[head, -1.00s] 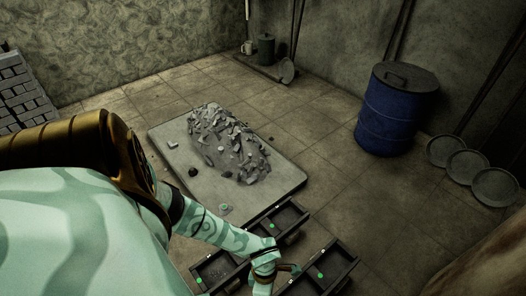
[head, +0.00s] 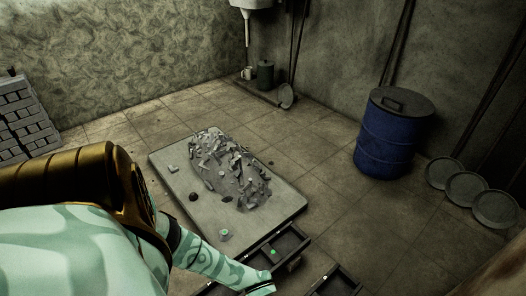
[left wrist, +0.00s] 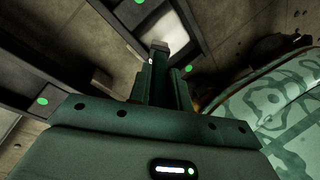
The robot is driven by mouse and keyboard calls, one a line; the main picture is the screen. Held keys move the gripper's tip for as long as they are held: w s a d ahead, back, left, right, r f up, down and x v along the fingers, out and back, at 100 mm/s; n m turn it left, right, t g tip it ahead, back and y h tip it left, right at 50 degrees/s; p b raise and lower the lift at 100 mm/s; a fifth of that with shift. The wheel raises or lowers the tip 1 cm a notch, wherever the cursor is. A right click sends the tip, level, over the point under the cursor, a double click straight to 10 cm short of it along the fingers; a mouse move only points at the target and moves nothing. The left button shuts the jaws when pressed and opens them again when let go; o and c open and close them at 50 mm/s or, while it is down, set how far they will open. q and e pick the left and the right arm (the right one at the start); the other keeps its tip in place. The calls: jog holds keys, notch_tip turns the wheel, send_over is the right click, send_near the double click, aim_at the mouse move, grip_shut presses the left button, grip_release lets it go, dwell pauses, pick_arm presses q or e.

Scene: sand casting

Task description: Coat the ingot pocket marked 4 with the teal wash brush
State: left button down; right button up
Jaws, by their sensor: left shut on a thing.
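Dark ingot pockets with green dots show at the bottom of the head view, one of them in the upper mould (head: 291,241). Another mould (head: 337,283) is cut off by the lower edge. No number is readable, so I cannot tell which pocket is marked 4. In the left wrist view my left gripper (left wrist: 170,77) is shut on a slim thing, likely the teal wash brush (left wrist: 160,46), of which only a dull end shows. It is over or beside pocket walls, near a pale patch (left wrist: 172,26) in a pocket. Contact is unclear. My right gripper is not in view.
A slab (head: 178,183) with a heap of grey rubble (head: 230,170) lies behind the moulds. A blue barrel (head: 386,135) and several round pans (head: 466,189) stand at the right. Floor between slab and barrel is clear.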

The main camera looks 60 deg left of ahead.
pick_arm(q)
jog(key=shift+w, duration=0.15)
jog(key=shift+w+a+b, duration=0.25)
jog(key=shift+w+b, duration=0.15)
jog(key=shift+w, duration=0.65)
jog(key=shift+s, duration=0.1)
jog(key=shift+s+d+r+p, duration=0.1)
jog(key=shift+s+d+p, duration=0.1)
jog(key=shift+s+p, duration=0.5)
jog(key=shift+s, duration=0.4)
jog(key=shift+d, duration=0.1)
